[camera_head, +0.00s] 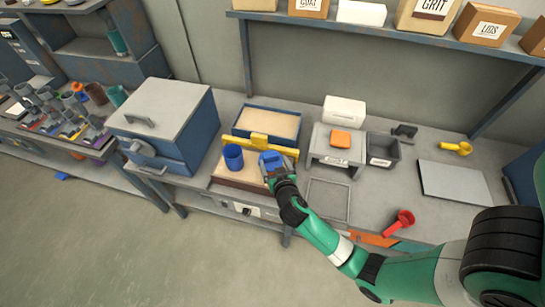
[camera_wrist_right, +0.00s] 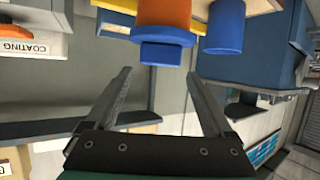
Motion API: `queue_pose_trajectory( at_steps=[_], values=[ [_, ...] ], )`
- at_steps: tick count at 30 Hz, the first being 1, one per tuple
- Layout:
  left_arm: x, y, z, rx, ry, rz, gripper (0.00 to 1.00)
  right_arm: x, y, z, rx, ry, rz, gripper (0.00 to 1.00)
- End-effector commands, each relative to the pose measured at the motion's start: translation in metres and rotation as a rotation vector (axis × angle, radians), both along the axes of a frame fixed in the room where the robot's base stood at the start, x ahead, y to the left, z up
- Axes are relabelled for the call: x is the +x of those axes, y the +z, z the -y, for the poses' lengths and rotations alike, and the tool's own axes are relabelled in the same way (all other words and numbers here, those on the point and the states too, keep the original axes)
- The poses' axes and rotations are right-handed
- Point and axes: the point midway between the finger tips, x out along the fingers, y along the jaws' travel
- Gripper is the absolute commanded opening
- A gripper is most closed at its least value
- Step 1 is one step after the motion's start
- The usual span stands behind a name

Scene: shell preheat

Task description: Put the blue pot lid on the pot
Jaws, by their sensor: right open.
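The blue pot (camera_head: 233,156) stands open on the wooden-topped block in the head view; its blue cylinder also shows in the wrist view (camera_wrist_right: 225,27). A second blue piece (camera_head: 271,160), which appears to be the lid, is to the right of the pot. In the wrist view this blue piece (camera_wrist_right: 161,50) shows against an orange part (camera_wrist_right: 164,14). My right gripper (camera_head: 271,174) is just in front of the blue piece. In the wrist view its two fingers (camera_wrist_right: 159,78) are spread with nothing between them. My left gripper is not in view.
A yellow bar (camera_head: 267,146) runs behind the pot and a sand-coloured tray (camera_head: 268,123) lies beyond. A blue-grey box oven (camera_head: 165,120) stands at left. An orange block (camera_head: 341,138) sits on a grey stand, with a grey bin (camera_head: 382,148) beside it. A red scoop (camera_head: 400,221) lies at right.

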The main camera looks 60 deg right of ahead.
Motion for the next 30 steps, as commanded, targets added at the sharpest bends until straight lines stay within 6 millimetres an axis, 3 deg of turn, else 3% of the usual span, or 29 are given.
queue_pose_trajectory(
  at_steps=[8,30],
  values=[
    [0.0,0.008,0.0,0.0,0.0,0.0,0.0,-0.012,0.008,-0.015,0.0,0.0,0.0,0.87],
    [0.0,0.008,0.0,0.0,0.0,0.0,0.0,-0.011,0.008,-0.017,0.0,0.004,0.0,0.87]
  ],
)
